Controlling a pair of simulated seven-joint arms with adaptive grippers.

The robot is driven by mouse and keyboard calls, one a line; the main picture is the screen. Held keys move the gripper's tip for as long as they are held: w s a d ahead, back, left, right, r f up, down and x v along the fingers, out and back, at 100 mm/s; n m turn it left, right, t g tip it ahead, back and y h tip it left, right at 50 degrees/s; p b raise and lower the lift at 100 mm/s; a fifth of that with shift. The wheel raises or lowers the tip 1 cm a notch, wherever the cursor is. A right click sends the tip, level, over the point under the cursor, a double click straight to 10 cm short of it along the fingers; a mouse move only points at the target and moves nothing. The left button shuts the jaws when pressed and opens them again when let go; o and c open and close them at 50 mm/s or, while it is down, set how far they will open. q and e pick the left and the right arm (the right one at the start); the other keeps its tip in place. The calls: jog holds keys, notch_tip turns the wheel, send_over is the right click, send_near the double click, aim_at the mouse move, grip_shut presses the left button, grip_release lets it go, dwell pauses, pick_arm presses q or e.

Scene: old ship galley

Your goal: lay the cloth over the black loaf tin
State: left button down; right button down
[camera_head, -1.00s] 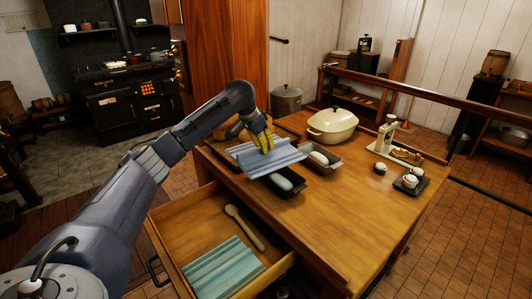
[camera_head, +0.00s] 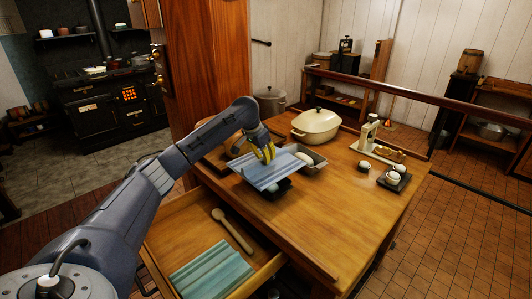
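A blue-grey striped cloth (camera_head: 268,174) is spread fairly flat above the near-left part of the tabletop. My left gripper (camera_head: 265,156), with yellow fingers, is on the cloth's far part and appears shut on it. The black loaf tin (camera_head: 284,190) is under the cloth; only its near right end shows, with a bit of pale dough. I cannot tell whether the cloth touches the tin. A grey loaf tin (camera_head: 318,164) with pale dough stands just behind and to the right. My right gripper is not in view.
An open drawer (camera_head: 190,238) below holds a wooden spoon (camera_head: 232,230) and a folded green striped cloth (camera_head: 212,273). A cream lidded pot (camera_head: 316,125), a scale (camera_head: 366,135) and small jars on a tray (camera_head: 395,180) stand farther back. The table's front right is clear.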

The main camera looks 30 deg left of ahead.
aim_at(266, 167)
pick_arm(q)
jog(key=shift+f, duration=1.85)
jog(key=shift+f, duration=0.6)
dwell(0.4)
jog(key=c, duration=1.4)
grip_release()
jog(key=shift+r, duration=4)
